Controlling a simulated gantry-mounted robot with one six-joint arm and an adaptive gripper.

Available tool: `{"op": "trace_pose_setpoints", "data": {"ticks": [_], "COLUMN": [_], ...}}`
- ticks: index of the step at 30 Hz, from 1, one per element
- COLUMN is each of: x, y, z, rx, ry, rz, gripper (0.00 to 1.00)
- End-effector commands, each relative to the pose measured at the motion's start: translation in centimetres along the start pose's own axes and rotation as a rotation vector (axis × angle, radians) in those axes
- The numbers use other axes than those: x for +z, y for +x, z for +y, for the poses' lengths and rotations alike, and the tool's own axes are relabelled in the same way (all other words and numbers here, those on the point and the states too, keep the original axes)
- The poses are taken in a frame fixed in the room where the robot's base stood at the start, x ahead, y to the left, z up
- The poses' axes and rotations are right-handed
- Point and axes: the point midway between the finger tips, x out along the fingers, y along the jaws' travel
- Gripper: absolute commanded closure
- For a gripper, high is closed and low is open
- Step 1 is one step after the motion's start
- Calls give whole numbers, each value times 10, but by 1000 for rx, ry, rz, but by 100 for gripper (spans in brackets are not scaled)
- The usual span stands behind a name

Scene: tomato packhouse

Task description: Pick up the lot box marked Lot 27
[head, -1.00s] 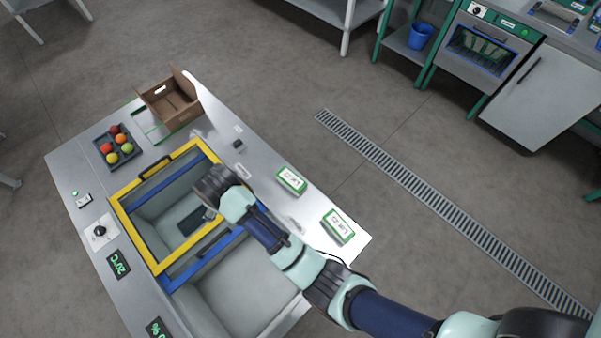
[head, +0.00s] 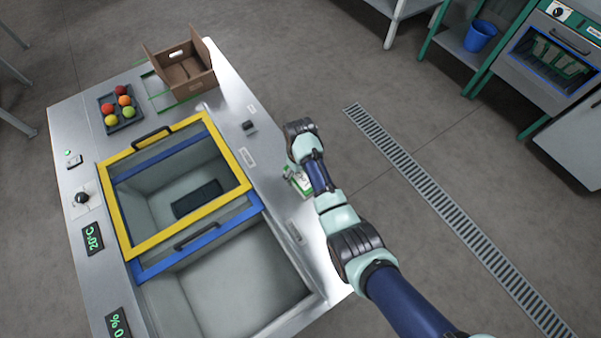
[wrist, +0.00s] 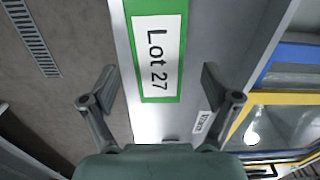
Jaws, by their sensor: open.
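The lot box marked Lot 27 (wrist: 157,50) is green with a white label and fills the upper middle of the wrist view. Its far end runs out of the picture. In the head view the same box (head: 304,186) lies on the right side of the metal bench, partly covered by my arm. My gripper (wrist: 159,72) is open and empty. Its two fingers stand apart to the left and right of the box in the picture, and I cannot tell the height between them.
A yellow-framed lid (head: 226,155) and a blue-framed lid (head: 254,207) cover basins left of the box. A cardboard box (head: 187,78) and a tray (head: 130,121) of several tomatoes are at the back. The bench's right edge drops to the floor close by.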

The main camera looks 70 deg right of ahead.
Motion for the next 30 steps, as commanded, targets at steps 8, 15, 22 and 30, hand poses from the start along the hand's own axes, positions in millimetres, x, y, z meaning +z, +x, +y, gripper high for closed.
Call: {"op": "trace_pose_setpoints", "data": {"ticks": [8, 15, 22, 30], "x": [0, 0, 1, 0], "y": [39, 38, 38, 37], "z": [1, 0, 0, 0], "rx": [0, 0, 0, 0], "ry": [0, 0, 0, 0], "rz": [0, 0, 0, 0], "gripper": [12, 29, 68, 86]}}
